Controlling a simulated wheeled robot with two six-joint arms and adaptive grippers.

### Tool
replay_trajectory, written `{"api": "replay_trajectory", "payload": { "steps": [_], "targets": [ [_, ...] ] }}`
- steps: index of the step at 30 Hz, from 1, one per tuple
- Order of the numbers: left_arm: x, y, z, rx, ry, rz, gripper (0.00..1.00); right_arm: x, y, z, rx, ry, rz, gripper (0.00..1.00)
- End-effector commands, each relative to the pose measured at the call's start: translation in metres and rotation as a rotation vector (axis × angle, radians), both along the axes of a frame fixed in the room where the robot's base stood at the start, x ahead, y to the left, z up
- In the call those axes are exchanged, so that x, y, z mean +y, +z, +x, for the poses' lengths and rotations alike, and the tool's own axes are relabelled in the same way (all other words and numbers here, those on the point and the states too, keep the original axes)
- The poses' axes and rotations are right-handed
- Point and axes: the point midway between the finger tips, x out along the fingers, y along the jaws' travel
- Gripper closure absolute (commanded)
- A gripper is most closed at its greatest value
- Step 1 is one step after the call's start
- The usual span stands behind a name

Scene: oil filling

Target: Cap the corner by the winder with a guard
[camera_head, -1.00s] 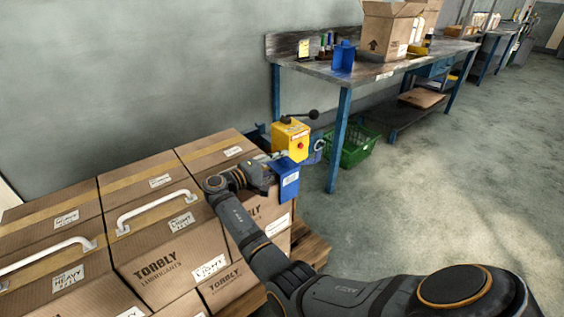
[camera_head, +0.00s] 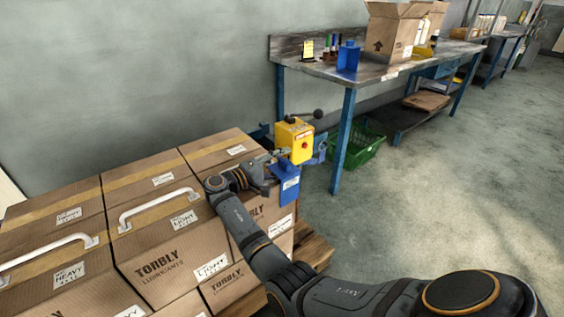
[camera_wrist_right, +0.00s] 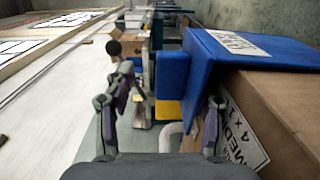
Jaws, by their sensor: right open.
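A blue corner guard (camera_head: 285,184) with a white label sits at the top corner of the carton stack by the yellow winder (camera_head: 295,141). In the right wrist view the guard (camera_wrist_right: 240,62) lies against the brown carton edge, at upper right. My right gripper (camera_head: 266,174) is beside the guard, on its left in the head view. Its fingers (camera_wrist_right: 166,92) are apart with nothing clearly held between them; the right finger is close to the guard, and I cannot tell if it touches. Another blue guard (camera_head: 348,57) stands on the workbench. My left gripper is out of view.
Several brown cartons (camera_head: 165,265) with white handles and labels stand on a wooden pallet (camera_head: 313,252). A workbench (camera_head: 318,68) with an open box (camera_head: 393,32) is behind. A green basket (camera_head: 362,150) is on the floor. The floor at right is clear.

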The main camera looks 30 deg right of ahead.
Motion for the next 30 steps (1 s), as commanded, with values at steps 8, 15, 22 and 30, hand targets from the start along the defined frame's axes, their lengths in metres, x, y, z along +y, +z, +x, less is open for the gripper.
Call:
{"api": "replay_trajectory", "payload": {
  "steps": [8,15,22,30],
  "targets": [
    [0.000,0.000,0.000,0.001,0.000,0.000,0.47,0.043,-0.001,-0.003,0.002,0.003,0.005,0.43],
    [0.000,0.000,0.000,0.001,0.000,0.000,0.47,0.073,0.001,-0.005,0.000,0.002,0.001,0.43],
    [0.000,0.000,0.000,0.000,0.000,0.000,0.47,0.075,0.002,-0.006,-0.001,0.000,0.000,0.43],
    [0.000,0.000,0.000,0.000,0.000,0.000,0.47,0.075,0.002,-0.006,-0.001,0.000,0.000,0.43]
  ]
}}
